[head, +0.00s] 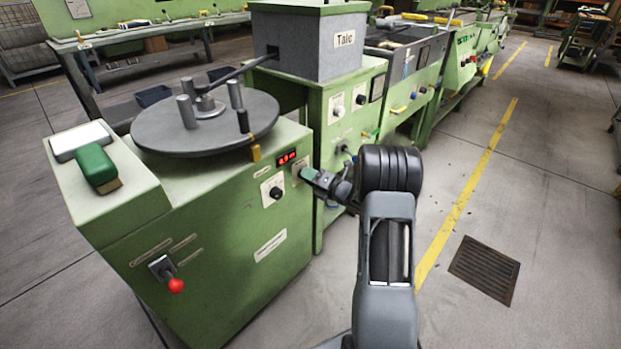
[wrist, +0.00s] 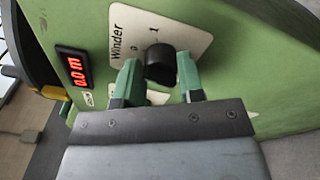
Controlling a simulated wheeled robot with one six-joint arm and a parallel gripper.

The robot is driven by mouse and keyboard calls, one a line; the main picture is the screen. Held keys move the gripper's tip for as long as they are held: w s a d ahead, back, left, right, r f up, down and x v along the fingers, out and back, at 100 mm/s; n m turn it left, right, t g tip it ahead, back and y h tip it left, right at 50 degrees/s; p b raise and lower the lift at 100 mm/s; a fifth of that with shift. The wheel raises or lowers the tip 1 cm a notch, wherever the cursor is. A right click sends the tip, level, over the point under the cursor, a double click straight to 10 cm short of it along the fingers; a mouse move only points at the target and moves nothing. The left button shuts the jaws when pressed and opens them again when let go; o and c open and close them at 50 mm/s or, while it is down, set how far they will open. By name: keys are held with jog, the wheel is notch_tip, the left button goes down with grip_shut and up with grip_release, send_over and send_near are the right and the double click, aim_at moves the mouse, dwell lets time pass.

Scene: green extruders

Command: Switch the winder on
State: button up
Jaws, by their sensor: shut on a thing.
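The winder is a green cabinet (head: 215,225) with a round grey disc (head: 165,125) on top. In the wrist view, a white plate (wrist: 184,45) reads "Winder" with the marks 0 and 1. A black knob (wrist: 160,57) stands on this plate. My gripper (wrist: 157,72) has its green fingers on either side of the knob and is shut on it. In the head view my gripper (head: 308,174) is at the cabinet's right front edge and hides the knob. Which mark the knob points to cannot be told. A red display (wrist: 76,70) reads 0.0 m.
Another black knob (head: 275,192) is on a plate left of my gripper. A red-tipped lever (head: 175,285) is lower on the cabinet. A grey box marked "Talc" (head: 310,45) stands behind. Floor (head: 545,190) to the right is clear, with a drain grate (head: 484,270).

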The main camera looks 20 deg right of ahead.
jog(key=m, duration=0.3)
jog(key=m+b, duration=0.1)
jog(key=m, duration=0.3)
jog(key=m+t, duration=0.1)
jog(key=m, duration=0.3)
jog(key=shift+a+f, duration=0.1)
jog(key=shift+f, duration=0.2)
jog(key=shift+s+m, duration=0.1)
jog(key=shift+m, duration=0.2)
jog(key=o, duration=0.9)
jog(key=shift+r, duration=0.1)
jog(key=p+v, duration=0.2)
jog(key=v, duration=1.1)
jog(key=shift+s, duration=0.4)
